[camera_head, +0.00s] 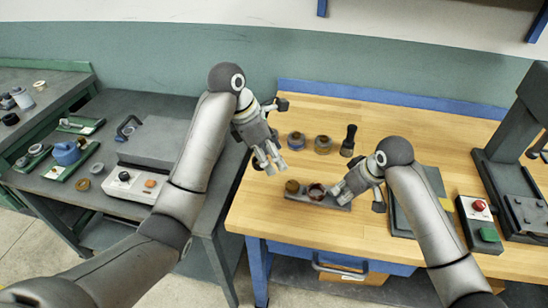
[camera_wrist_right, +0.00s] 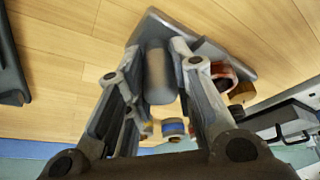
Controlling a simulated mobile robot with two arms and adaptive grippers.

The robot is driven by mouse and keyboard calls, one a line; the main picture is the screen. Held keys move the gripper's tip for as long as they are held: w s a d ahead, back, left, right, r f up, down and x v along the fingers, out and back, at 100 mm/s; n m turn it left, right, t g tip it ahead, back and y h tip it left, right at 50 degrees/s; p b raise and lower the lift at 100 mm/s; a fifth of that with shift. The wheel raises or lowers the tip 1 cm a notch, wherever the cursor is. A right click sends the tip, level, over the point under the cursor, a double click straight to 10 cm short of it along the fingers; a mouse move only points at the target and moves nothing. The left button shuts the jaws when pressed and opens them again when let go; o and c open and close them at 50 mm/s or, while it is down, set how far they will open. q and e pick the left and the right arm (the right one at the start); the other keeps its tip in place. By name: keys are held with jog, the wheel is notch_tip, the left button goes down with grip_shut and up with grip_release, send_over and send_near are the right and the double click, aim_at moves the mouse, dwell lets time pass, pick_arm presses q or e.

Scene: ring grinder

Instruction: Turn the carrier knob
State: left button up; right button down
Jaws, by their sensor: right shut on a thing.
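A small grey carrier plate (camera_head: 318,201) lies on the wooden bench. It bears a brass knob-like piece (camera_head: 292,187) at its left and a dark red ring (camera_head: 317,191) in the middle. My right gripper (camera_head: 338,192) is at the plate's right end. In the right wrist view its fingers (camera_wrist_right: 160,52) are shut around a grey cylindrical knob (camera_wrist_right: 158,78) standing on the plate (camera_wrist_right: 215,52). The red ring (camera_wrist_right: 222,76) and brass piece (camera_wrist_right: 243,91) show beside one finger. My left gripper (camera_head: 271,165) is open and empty, left of and behind the plate.
Two round jars (camera_head: 296,140) and a black-handled tool (camera_head: 348,140) stand behind the plate. A red-button box (camera_head: 477,215) and a dark press (camera_head: 520,150) are at the right. A grey side bench (camera_head: 110,195) holds a lidded machine. Bare wood lies in front of the plate.

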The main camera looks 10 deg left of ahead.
aim_at(291, 185)
pick_arm(q)
jog(key=c, duration=0.3)
jog(key=d+f+n, duration=0.1)
jog(key=f, duration=0.2)
jog(key=w+d+f+n, duration=0.1)
jog(key=d+f, duration=0.1)
jog(key=f, duration=0.2)
jog(key=d+f+n+t, duration=0.1)
jog(key=f, duration=0.3)
jog(key=shift+w+d+n+y, duration=0.25)
jog(key=shift+d+n+y, duration=0.05)
dwell(0.4)
